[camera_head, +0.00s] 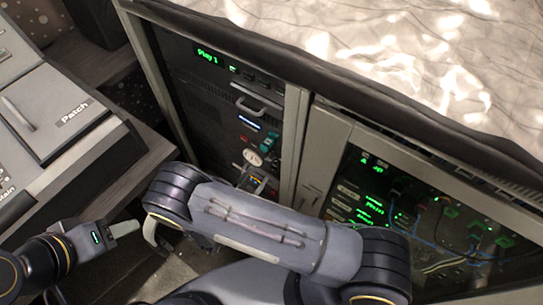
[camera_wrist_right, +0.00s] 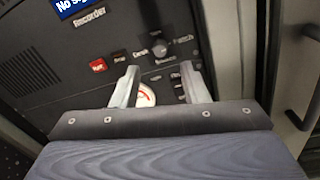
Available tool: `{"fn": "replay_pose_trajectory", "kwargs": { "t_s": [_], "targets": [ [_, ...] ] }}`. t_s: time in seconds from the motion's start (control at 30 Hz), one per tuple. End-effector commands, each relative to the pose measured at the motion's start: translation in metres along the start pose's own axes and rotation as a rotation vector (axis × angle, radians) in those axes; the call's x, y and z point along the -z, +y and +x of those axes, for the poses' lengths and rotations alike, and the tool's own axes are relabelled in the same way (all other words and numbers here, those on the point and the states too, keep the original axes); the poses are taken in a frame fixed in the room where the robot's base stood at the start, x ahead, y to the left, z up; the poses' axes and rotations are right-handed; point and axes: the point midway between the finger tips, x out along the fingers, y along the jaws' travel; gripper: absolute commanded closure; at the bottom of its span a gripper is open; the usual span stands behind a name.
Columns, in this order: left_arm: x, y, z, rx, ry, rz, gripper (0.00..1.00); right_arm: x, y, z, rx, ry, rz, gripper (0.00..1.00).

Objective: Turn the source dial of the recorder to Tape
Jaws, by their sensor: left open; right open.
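The recorder (camera_wrist_right: 55,75) is a dark panel labelled Recorder in the right wrist view. Its source dial (camera_wrist_right: 158,47) is a small dark knob with small labels around it. My right gripper (camera_wrist_right: 161,70) is open, its fingertips just below the dial, one to each side; I cannot tell whether they touch the panel. In the head view my right arm crosses in front of the rack, and I cannot make out the gripper or the dial clearly. My left gripper (camera_head: 130,229) is open at the lower left, away from the recorder.
A white round face with a red mark (camera_wrist_right: 146,95) shows between my right fingers. A red button (camera_wrist_right: 98,66) is left of the dial. A cabinet with green-lit equipment (camera_head: 400,215) stands at right, and a desk with a Patch panel (camera_head: 62,105) at left.

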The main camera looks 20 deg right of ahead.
Motion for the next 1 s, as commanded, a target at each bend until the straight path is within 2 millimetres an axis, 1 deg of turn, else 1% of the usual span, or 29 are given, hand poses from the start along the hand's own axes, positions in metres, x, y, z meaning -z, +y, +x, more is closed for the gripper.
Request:
{"fn": "replay_pose_trajectory", "kwargs": {
  "t_s": [0.2,0.4,0.53,0.77,0.87,1.0],
  "targets": [
    [0.001,0.001,-0.002,0.000,0.000,0.000,0.50,-0.001,-0.001,0.036,0.006,-0.001,0.001,0.59],
    [0.001,0.001,-0.002,0.000,0.000,0.000,0.50,-0.001,-0.001,0.061,0.006,0.000,0.002,0.59],
    [0.001,0.001,-0.002,0.000,0.000,0.000,0.50,-0.001,-0.001,0.068,0.004,0.001,0.001,0.59],
    [0.001,0.001,-0.002,0.000,0.000,0.000,0.50,-0.001,-0.001,0.069,0.004,0.001,0.002,0.59],
    [0.001,0.001,-0.002,0.000,0.000,0.000,0.50,-0.001,-0.001,0.069,0.004,0.001,0.002,0.70],
    [0.001,0.001,-0.002,0.000,0.000,0.000,0.50,-0.001,-0.001,0.069,0.005,0.001,0.001,0.88]
  ]
}}
